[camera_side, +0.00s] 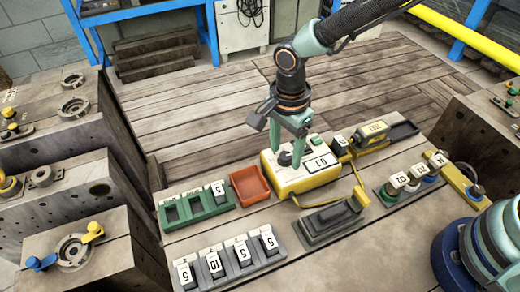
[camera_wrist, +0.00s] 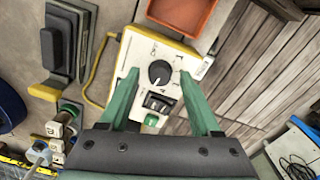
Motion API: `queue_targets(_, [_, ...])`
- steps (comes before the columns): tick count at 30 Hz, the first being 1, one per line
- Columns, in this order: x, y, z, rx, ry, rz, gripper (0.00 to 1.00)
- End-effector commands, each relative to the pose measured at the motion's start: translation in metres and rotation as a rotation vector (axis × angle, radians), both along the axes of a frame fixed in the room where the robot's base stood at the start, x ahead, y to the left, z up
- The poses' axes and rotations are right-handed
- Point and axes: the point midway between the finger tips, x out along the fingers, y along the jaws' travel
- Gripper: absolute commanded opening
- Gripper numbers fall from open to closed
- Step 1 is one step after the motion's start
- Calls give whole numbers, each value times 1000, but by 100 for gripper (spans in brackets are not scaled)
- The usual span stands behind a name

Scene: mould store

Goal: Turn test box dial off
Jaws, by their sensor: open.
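The yellow test box (camera_side: 297,181) with a pale top face stands near the middle of the bench in the side view. Its display reads 0.1. In the wrist view the test box (camera_wrist: 183,48) shows a round dark dial (camera_wrist: 159,71) with a pale pointer mark toward the lower left. The dial labels are too small to read. My gripper (camera_wrist: 159,76) is open, with a green finger on either side of the dial. In the side view my gripper (camera_side: 289,156) points down over the dial; contact is unclear.
A red-orange tray (camera_side: 249,186) sits left of the box. A green holder (camera_side: 192,210) and a grey rack of numbered blocks (camera_side: 228,265) are further left and front. A dark clamp-like block (camera_side: 328,222) and yellow cable lie in front. Numbered weights (camera_side: 398,183) stand right.

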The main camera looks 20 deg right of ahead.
Motion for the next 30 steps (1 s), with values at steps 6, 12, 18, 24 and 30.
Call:
queue_targets(6, [0, 0, -1, 0, 0, 0, 64])
queue_targets(12, [0, 0, 0, 0, 0, 0, 0])
queue_targets(18, [0, 0, 0, 0, 0, 4, 0])
queue_targets(24, [0, 0, 0, 1, 1, 50, 0])
queue_targets(30, [0, 0, 0, 3, 3, 169, 0])
